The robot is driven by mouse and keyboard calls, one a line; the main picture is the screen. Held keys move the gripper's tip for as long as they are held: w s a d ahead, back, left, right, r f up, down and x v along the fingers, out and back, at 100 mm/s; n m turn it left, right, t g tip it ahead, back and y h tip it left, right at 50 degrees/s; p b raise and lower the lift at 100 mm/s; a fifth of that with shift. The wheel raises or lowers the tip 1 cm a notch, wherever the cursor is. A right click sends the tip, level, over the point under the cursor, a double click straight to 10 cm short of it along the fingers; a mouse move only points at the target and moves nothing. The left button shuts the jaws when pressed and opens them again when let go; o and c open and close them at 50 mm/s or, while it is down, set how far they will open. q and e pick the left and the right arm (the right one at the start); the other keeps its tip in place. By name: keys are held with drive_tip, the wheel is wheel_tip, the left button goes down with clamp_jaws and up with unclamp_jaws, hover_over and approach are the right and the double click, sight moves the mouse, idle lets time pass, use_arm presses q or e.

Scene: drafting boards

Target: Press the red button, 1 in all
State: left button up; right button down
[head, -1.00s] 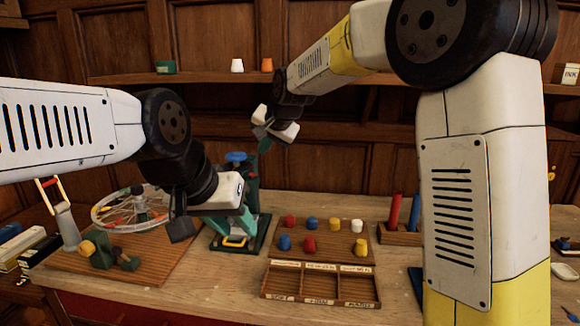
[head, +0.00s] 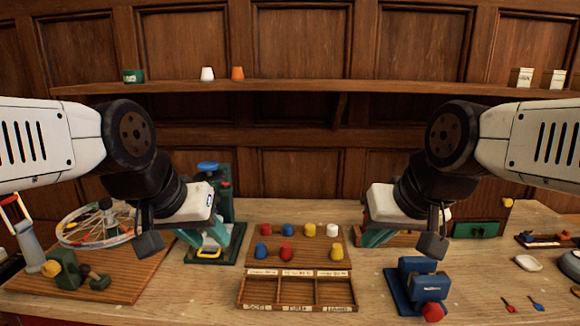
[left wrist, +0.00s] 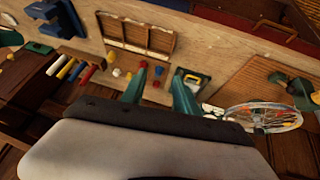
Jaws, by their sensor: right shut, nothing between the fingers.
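A small red part (head: 226,184) shows on the side of the green press (head: 226,205) behind my left gripper. A round red knob (head: 433,312) sits on the front of a blue device (head: 418,284) at the front right. I cannot tell which of these is the button. My left gripper (head: 215,240) hangs in front of the press; in the left wrist view its two green fingers (left wrist: 160,88) are apart with nothing between. My right gripper (head: 376,238) is shut and empty, behind the blue device and apart from it. It partly hides things behind it.
A board with red, blue, yellow and white pegs (head: 318,233) and a three-compartment wooden tray (head: 297,307) lie in the middle.

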use_arm(q)
drive_tip(key=shift+w+r, duration=0.15)
drive_tip(key=c, duration=0.5)
drive_tip(key=shift+g+y, duration=0.3)
drive_tip(key=shift+g, duration=0.4)
drive_tip(key=w+a+r, duration=0.1)
drive_tip(key=w+r, duration=0.2)
drive_tip(key=w, duration=0.1)
drive_tip(key=w+a+r, duration=0.1)
drive_tip(key=w+r, duration=0.2)
drive_tip(key=w, duration=0.2)
drive_tip(key=w+a+r, duration=0.1)
drive_tip(key=w+r, duration=0.2)
drive_tip(key=w, duration=0.2)
drive_tip(key=shift+r, duration=0.15)
clamp_jaws()
drive_tip(key=w+a+r, duration=0.1)
drive_tip(key=w, duration=0.6)
drive_tip(key=w+r+g+y, duration=0.1)
drive_tip(key=w, duration=0.7)
drive_tip(key=shift+w+a+r+g, duration=0.2)
drive_tip(key=shift+a+r+g, duration=0.1)
drive_tip(key=shift+a+r, duration=0.1)
